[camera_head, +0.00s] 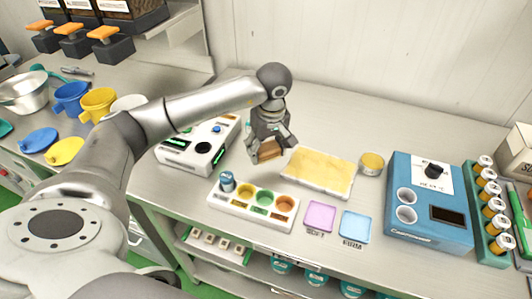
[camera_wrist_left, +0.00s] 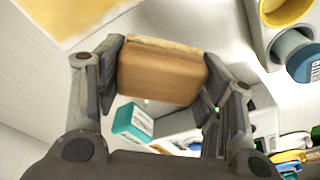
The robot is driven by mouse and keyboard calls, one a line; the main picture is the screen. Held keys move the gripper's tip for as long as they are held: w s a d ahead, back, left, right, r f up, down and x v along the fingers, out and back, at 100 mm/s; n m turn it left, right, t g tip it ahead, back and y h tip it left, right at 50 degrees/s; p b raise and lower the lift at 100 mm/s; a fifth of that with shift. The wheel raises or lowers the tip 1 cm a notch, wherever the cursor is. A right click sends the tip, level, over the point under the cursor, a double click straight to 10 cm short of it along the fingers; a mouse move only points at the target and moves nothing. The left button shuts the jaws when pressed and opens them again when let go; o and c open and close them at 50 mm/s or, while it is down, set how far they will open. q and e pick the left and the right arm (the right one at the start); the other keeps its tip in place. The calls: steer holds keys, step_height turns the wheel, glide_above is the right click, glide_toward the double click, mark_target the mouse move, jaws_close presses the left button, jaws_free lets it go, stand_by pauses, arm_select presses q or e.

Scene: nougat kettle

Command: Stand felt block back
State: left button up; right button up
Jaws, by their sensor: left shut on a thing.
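My left gripper (camera_head: 267,151) is shut on a wooden block with a pale felt layer, the felt block (camera_head: 269,150). In the left wrist view the felt block (camera_wrist_left: 162,75) sits between the two fingers of the left gripper (camera_wrist_left: 165,85), its felt edge at the top of the picture. The block appears held above the counter, just left of a pale yellow slab (camera_head: 320,171) on a light board. I cannot tell the exact gap below it. My right gripper is not in view.
A white holder (camera_head: 240,207) with coloured cups stands in front. A white device (camera_head: 199,143) stands left. Pink (camera_head: 320,216) and blue (camera_head: 356,227) pads lie front right. A small round tin (camera_head: 372,163) and a blue machine (camera_head: 429,200) stand right. The counter behind is clear.

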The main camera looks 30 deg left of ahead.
mark_target(266, 157)
arm_select(q)
steer(key=shift+w+a+f, duration=0.1)
steer(key=shift+w+f, duration=0.1)
steer(key=shift+f, duration=0.05)
steer(key=shift+w+a+f, duration=0.15)
steer(key=shift+f, duration=0.15)
step_height(266, 157, down, 3)
steer(key=shift+w+a+p, duration=0.1)
steer(key=shift+p, duration=0.8)
steer(key=shift+f, duration=0.2)
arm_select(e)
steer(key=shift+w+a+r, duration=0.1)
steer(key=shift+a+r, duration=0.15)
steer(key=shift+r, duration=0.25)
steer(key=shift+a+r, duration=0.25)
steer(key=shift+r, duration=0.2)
arm_select(q)
steer(key=shift+f, duration=0.25)
steer(key=o, duration=0.7)
steer(key=shift+r, duration=0.1)
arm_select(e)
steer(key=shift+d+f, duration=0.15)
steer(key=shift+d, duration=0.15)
